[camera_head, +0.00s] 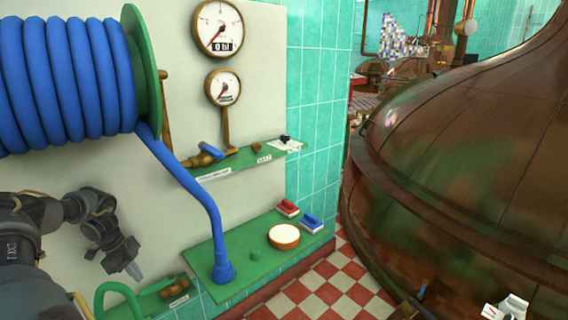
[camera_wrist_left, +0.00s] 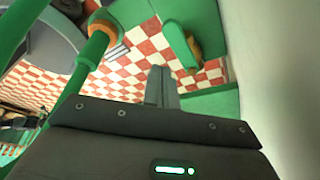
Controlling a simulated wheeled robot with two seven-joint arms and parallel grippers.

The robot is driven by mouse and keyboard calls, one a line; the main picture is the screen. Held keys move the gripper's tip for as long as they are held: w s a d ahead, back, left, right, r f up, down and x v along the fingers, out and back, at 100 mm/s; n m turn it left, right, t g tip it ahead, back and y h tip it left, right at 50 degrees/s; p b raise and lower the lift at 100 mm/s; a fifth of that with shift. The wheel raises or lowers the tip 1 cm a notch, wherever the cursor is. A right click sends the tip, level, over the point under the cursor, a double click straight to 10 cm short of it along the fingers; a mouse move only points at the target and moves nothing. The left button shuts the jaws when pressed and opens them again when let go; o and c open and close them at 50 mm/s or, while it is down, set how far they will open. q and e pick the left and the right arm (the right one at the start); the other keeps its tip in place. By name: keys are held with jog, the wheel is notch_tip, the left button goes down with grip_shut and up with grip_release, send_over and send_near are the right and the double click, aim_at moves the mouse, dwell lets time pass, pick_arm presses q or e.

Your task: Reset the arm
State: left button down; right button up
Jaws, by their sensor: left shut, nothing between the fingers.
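My left arm comes in from the left in the head view, and its dark gripper (camera_head: 133,270) points down in front of the pale wall panel. The fingers are shut and empty. They hang left of the green shelf's blue hose end, apart from it. In the left wrist view the grey fingers (camera_wrist_left: 161,84) are together with nothing between them, above the red and white checkered floor (camera_wrist_left: 132,62). My right gripper does not show.
A reel of blue hose (camera_head: 70,85) hangs upper left; its hose runs down to the lower green shelf (camera_head: 252,262). A round white-topped item (camera_head: 284,236) and red and blue switches sit there. Two gauges (camera_head: 219,28) are above. A large copper kettle (camera_head: 470,150) fills the right.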

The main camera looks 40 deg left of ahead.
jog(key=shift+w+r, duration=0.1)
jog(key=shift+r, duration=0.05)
